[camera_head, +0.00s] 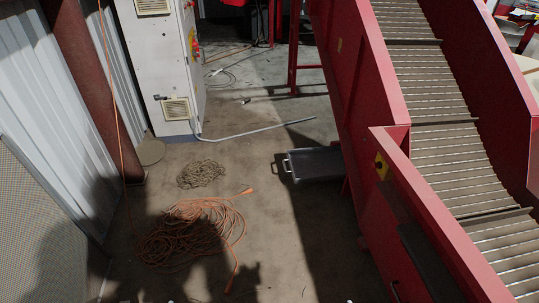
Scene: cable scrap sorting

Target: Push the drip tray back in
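The drip tray (318,165) is a dark grey, shallow tray on the floor beside the red conveyor. It sticks out to the left from under the conveyor's side, and its right end is hidden there or in shadow.
The red conveyor (358,110) with a slatted belt fills the right. A coil of orange cable (200,228) and a tan rope coil (201,174) lie on the floor to the left. A grey pipe (262,132) lies behind the tray. A white cabinet (163,65) stands at back left.

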